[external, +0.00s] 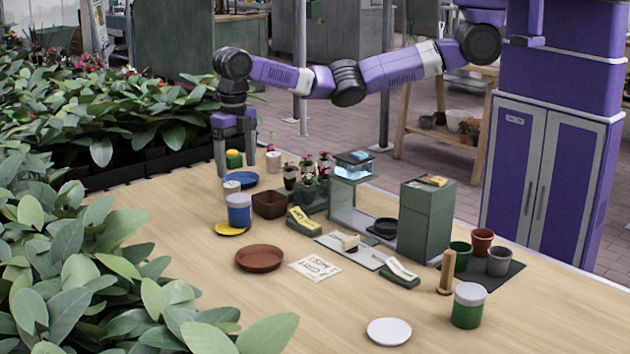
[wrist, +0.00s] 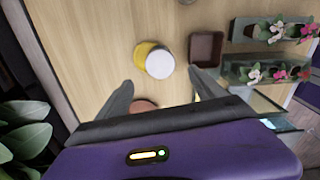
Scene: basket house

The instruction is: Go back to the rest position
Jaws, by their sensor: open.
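In the external view my gripper (external: 236,168) hangs from my outstretched arm over the far left end of the table, fingers pointing down. Its fingers are apart and nothing is held between them. A green jar with a yellow lid (external: 234,158) shows in the gap between the fingers; its distance from them is hard to judge. In the wrist view my gripper (wrist: 159,76) is also open, with a round white top over a yellow shape (wrist: 158,62) showing beyond and between the fingertips.
The wooden table (external: 150,265) holds a blue jar (external: 239,212) on a yellow plate, a brown square pot (external: 269,206), a brown saucer (external: 259,259), flowers (external: 308,172) and a tall green box (external: 427,220). Leafy plants (external: 60,270) crowd the left.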

